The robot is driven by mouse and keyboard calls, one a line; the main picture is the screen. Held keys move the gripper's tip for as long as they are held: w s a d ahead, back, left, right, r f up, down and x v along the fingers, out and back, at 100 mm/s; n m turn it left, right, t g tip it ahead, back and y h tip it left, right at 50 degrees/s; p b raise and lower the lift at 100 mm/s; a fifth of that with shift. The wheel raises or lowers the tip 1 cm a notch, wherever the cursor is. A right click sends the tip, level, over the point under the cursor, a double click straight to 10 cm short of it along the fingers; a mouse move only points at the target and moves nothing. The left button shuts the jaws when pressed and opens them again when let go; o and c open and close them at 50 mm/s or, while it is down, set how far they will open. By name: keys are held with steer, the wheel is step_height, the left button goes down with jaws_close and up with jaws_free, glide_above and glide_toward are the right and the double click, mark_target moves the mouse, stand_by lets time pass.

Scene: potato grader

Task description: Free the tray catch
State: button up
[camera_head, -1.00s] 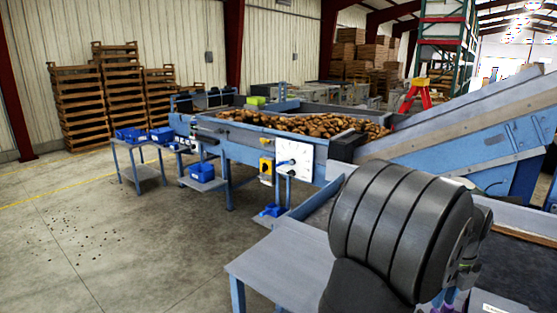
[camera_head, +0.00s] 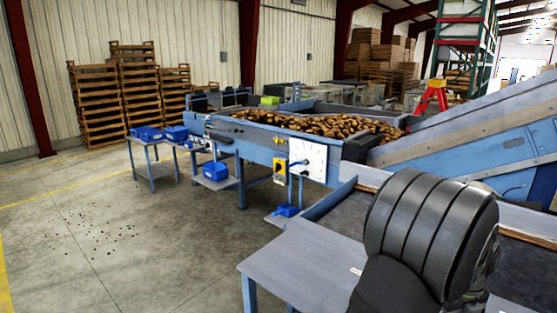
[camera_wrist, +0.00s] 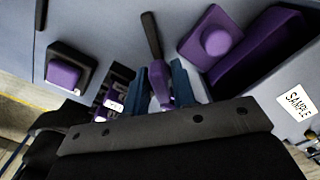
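In the wrist view, my gripper (camera_wrist: 168,72) shows as two dark blue fingers a small gap apart. A purple part with a long black handle (camera_wrist: 151,34) lies between and partly behind them. I cannot tell whether they touch it. A round purple knob on a purple block (camera_wrist: 216,40) stands to the right, beside a larger purple housing (camera_wrist: 262,48). A purple square button in a black frame (camera_wrist: 66,74) is at the left. I cannot tell which part is the tray catch. In the head view my arm hides the gripper.
A grey bench (camera_head: 300,268) stands before my arm. Beyond it a blue grader table (camera_head: 262,150) holds many potatoes (camera_head: 320,124), with a sloping conveyor (camera_head: 480,135) at right. Side tables carry blue bins (camera_head: 215,171). Floor at left is open. A sample label (camera_wrist: 296,102) lies right of my gripper.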

steer(key=shift+c, duration=0.4)
steer(key=shift+c, duration=1.2)
steer(key=n, duration=0.8)
steer(key=o, duration=0.3)
steer(key=shift+r, duration=0.1)
steer(key=shift+r, duration=2.4)
